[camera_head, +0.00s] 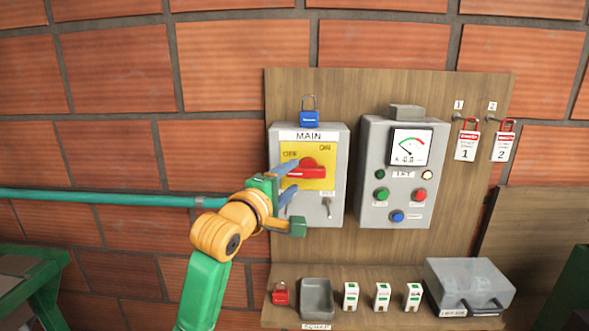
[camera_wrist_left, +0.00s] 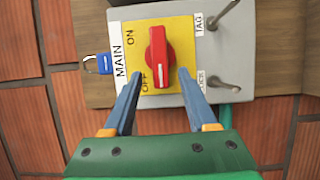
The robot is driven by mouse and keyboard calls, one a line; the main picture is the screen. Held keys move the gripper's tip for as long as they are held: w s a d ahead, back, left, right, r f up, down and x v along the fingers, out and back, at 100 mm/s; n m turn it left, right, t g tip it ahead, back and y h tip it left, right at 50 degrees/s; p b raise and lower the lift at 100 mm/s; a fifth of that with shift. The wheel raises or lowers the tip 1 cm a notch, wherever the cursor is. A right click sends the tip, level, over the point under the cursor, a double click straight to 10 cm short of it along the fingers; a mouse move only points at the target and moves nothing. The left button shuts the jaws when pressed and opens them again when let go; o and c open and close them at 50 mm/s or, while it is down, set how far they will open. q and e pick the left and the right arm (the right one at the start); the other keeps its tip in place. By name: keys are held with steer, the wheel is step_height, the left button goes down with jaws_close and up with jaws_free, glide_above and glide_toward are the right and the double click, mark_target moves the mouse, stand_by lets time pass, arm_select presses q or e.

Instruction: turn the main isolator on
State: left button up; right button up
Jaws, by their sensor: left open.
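The main isolator is a grey box (camera_head: 335,155) marked MAIN with a yellow plate (camera_head: 322,154). Its red rotary handle (camera_head: 308,169) lies level in the head view. In the left wrist view the handle (camera_wrist_left: 157,50) stands vertical, its white mark at the lower end beside the OFF lettering; ON is at the upper left. My left gripper (camera_head: 296,175) is open in front of the plate. In the left wrist view its blue-grey fingers (camera_wrist_left: 160,75) reach toward either side of the handle's lower end. Contact cannot be told. My right gripper is out of view.
A blue padlock (camera_head: 309,118) sits above the isolator, and pegs (camera_wrist_left: 212,80) stick out of its face. A meter panel (camera_head: 372,210) stands to the right. A lower shelf holds a red padlock (camera_head: 280,294), tray (camera_head: 317,297) and case (camera_head: 465,285).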

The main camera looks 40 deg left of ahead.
arm_select(q)
steer(key=shift+w+a+r, duration=0.2)
steer(key=shift+w+a, duration=0.05)
steer(key=shift+w, duration=0.3)
steer(key=shift+w+a+f, duration=0.1)
steer(key=shift+w+f, duration=0.15)
steer(key=shift+w, duration=0.1)
jaws_close()
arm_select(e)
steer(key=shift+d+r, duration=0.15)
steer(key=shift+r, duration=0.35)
